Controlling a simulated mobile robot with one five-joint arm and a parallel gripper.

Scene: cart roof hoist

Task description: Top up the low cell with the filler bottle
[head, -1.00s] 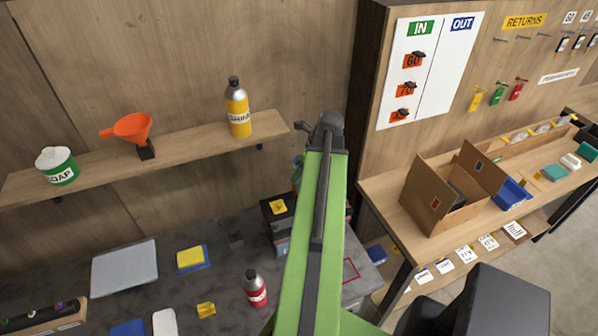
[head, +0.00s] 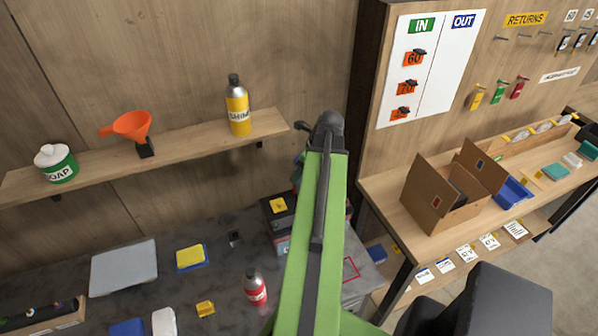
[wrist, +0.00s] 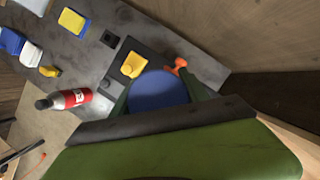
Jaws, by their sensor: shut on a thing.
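My gripper (wrist: 157,79) is shut on a rounded blue thing, which looks like the filler bottle (wrist: 158,94), seen end-on between the dark green fingers. A small orange part (wrist: 179,65) shows beside the right finger; I cannot tell whether it belongs to the bottle. Just beyond the blue thing is a dark box with a yellow piece on top (wrist: 132,65), also in the head view (head: 278,206), partly behind my arm. I cannot make out the low cell or any liquid level. In the head view my arm hides the gripper and most of the held thing.
A red bottle (head: 255,288) stands on the dark bench, left of my arm. A shelf (head: 95,167) above holds a soap tub (head: 57,163), an orange funnel (head: 133,126) and a yellow bottle (head: 237,108). An open carton (head: 428,202) stands on the right bench.

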